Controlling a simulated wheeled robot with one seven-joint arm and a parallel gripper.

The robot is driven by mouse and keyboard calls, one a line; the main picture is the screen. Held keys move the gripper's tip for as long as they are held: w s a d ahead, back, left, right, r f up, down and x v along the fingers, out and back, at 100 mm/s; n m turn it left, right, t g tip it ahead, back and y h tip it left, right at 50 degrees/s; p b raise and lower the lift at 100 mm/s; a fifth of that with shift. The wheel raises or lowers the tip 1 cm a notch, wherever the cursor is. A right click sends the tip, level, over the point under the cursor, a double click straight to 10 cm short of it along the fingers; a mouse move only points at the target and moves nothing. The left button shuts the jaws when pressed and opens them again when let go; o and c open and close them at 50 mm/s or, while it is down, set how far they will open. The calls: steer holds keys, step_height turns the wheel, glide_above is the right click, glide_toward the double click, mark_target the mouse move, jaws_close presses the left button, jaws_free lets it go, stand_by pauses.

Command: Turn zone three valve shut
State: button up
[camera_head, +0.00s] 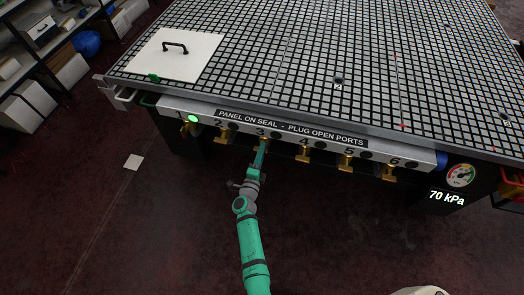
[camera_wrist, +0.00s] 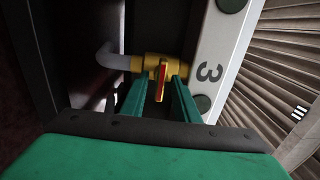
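The zone three valve is a brass valve (camera_wrist: 147,64) with a red handle (camera_wrist: 160,80), beside the printed "3" in the wrist view. A pale pipe (camera_wrist: 110,57) joins it on the left. My gripper (camera_wrist: 158,98) has its two green fingers apart, one on each side of the red handle. I see small gaps between the fingers and the handle. The handle points towards the camera; its exact angle is hard to tell. In the head view my gripper (camera_head: 262,148) is under the "3" on the front panel and hides most of this valve.
Neighbouring brass valves hang under "2" (camera_head: 222,134) and "4" (camera_head: 303,152), close on both sides. The lamp by "1" (camera_head: 192,118) glows green. A gauge (camera_head: 461,175) stands above a "70 kPa" display (camera_head: 447,197). A white panel (camera_head: 200,58) with a black handle lies on the grid table (camera_head: 300,60).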

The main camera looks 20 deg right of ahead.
steer(key=v, duration=1)
steer(key=shift+s+a, duration=0.1)
steer(key=s+a+r+n+y, duration=0.3)
steer(key=s+r+n, duration=0.3)
steer(key=s, duration=0.6)
steer(key=s+a+r+n+y, duration=0.3)
steer(key=s+a+r+n, duration=0.3)
steer(key=s+n, duration=0.4)
steer(key=s+a+r+n+y, duration=0.4)
steer(key=s+r+n, duration=0.3)
steer(key=s, duration=0.6)
steer(key=shift+s+a+r+n, duration=0.25)
steer(key=shift+s+a+n, duration=0.25)
steer(key=shift+n, duration=0.5)
steer(key=shift+w+a, duration=0.1)
steer(key=shift+a, duration=0.05)
